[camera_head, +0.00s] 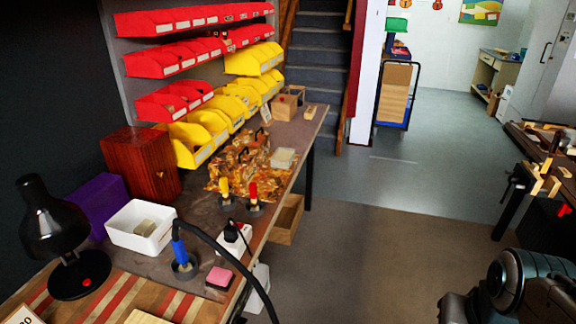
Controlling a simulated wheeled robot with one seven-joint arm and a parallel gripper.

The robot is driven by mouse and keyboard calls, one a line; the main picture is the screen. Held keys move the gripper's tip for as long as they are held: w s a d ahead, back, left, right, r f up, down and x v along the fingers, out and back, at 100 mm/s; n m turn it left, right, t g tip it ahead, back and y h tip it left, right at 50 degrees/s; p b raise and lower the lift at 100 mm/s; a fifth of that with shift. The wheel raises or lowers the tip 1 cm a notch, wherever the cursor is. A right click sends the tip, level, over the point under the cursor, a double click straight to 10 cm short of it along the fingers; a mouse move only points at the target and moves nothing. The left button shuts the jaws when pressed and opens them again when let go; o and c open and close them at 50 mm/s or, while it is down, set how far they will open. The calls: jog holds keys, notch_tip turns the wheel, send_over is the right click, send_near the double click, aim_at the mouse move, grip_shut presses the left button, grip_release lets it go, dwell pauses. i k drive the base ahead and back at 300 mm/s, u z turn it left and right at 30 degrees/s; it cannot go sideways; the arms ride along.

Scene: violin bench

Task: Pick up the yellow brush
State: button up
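The yellow brush seems to be the small upright yellow-handled tool (224,188) on the workbench (285,148), in the middle left of the head view. Its lower end sits in a dark round base, and its bristles cannot be made out. A similar red-handled tool (253,192) stands just right of it, also in a dark base. Part of my arm shows at the bottom right, far from the bench. My gripper's fingers are not in view.
A blue-handled tool (180,250) with a black cable stands nearer on the bench. A white box (142,239), a white block (236,238) and a pink block (219,276) are close by. Yellow bins (190,150) line the back.

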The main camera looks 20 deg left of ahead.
aim_at(223, 181)
jog(key=i, duration=1.55)
jog(key=u, duration=1.05)
jog(key=i, duration=0.95)
jog(key=u, duration=1.35)
jog(key=i, duration=0.4)
jog(key=u, duration=0.2)
